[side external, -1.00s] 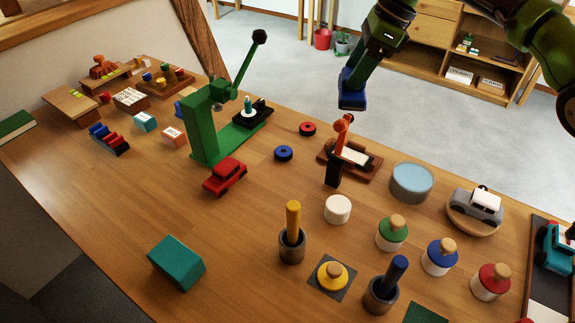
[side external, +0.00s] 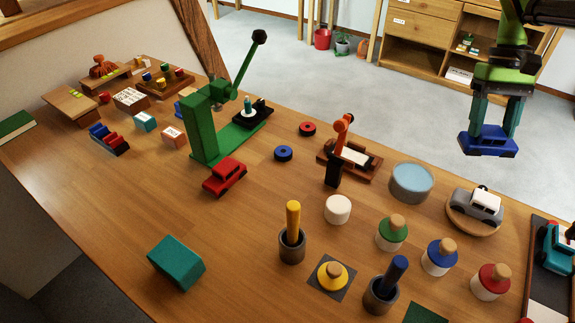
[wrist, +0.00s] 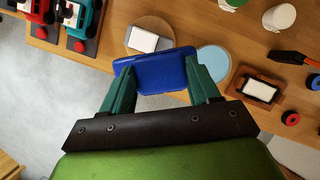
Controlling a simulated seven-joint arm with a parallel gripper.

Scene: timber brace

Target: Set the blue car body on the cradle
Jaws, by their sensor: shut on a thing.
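The blue car body (side external: 488,142) hangs in my gripper (side external: 493,127), level and in the air behind the table's right part. In the wrist view the blue body (wrist: 160,73) sits between the teal fingers of my gripper (wrist: 162,80), one at each side. Nothing in view is clearly marked as the cradle. A wooden base with a white pad (side external: 357,156) and an orange-topped upright stands near the table's back edge; it also shows in the wrist view (wrist: 258,90). A round wooden stand (side external: 470,226) carries a grey car with a white roof (side external: 478,205).
Knobbed pots in green (side external: 391,232), blue (side external: 439,257) and red (side external: 490,282) stand in front. A teal car (side external: 556,246) is on a dark tray at right.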

